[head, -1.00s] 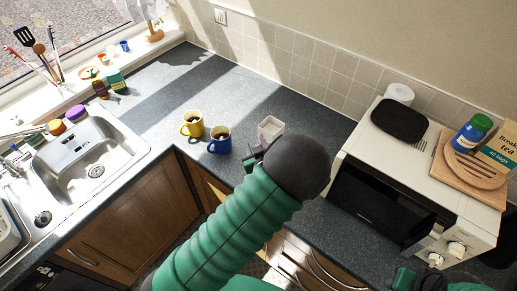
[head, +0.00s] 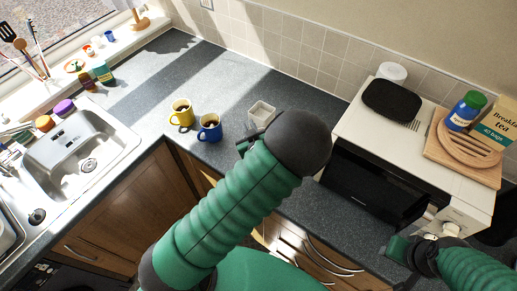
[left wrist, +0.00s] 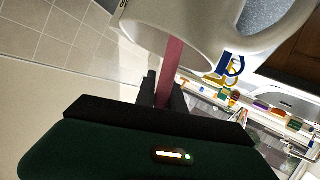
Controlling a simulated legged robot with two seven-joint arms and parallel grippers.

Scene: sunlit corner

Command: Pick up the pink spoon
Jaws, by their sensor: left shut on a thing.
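The pink spoon (left wrist: 173,66) shows in the left wrist view as a pink handle between my left gripper's fingers (left wrist: 164,92). It runs up against a white container (left wrist: 190,22); its far end is unclear. The spoon cannot be made out there. My left gripper is shut on the spoon. My right gripper (head: 397,249) is at the lower right, in front of the microwave, its jaws unclear.
A blue mug (head: 209,129) and a yellow mug (head: 181,114) stand left of the left gripper. A microwave (head: 385,180) is at the right, with a wooden board (head: 484,173) on top. The sink (head: 83,160) is at the left. The back counter is clear.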

